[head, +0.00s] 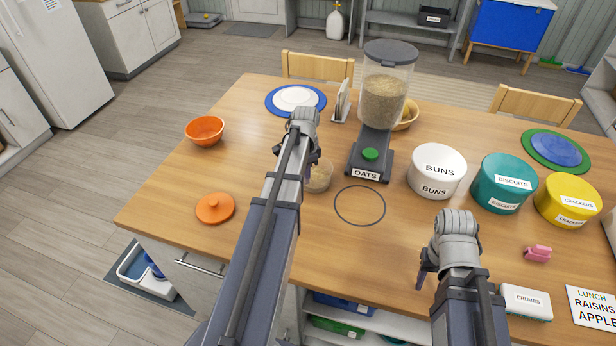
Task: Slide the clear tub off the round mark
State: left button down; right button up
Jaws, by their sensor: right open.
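The clear tub (321,177) stands on the table just left of the round mark (360,206), a thin dark ring. The tub is apart from the ring, and its left part is hidden behind my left arm. Oat-coloured contents seem to show through its wall. My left gripper (308,172) points down at the tub's left side; its fingers are mostly hidden by the arm, so I cannot tell contact or opening. My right gripper (424,280) is open and empty, low over the table's front, right of the ring.
An oats dispenser (370,140) stands behind the ring. White (437,171), teal (503,183) and yellow (567,200) canisters line the right. An orange lid (215,208) and orange bowl (205,131) are at left. The ring's inside is bare.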

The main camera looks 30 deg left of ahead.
pick_arm(q)
jog(key=s+a, duration=0.1)
jog(key=s, duration=0.1)
jog(key=s+a, duration=0.3)
jog(key=s, duration=0.1)
jog(key=shift+s+a, duration=0.1)
jog(key=shift+a, duration=0.1)
jog(key=shift+w+d, duration=0.25)
jog(key=shift+w, duration=0.15)
jog(key=w+d, duration=0.2)
jog(key=shift+w+r, duration=0.15)
jog(key=shift+w, duration=0.25)
pick_arm(e)
jog(key=shift+w+r, duration=0.1)
jog(key=shift+r, duration=0.05)
pick_arm(q)
notch_tip(320, 180, up, 10)
jog(key=p, duration=1)
jog(key=shift+s, duration=0.15)
pick_arm(e)
notch_tip(320, 180, up, 10)
pick_arm(q)
jog(key=shift+a+f, duration=0.1)
jog(key=shift+f, duration=0.1)
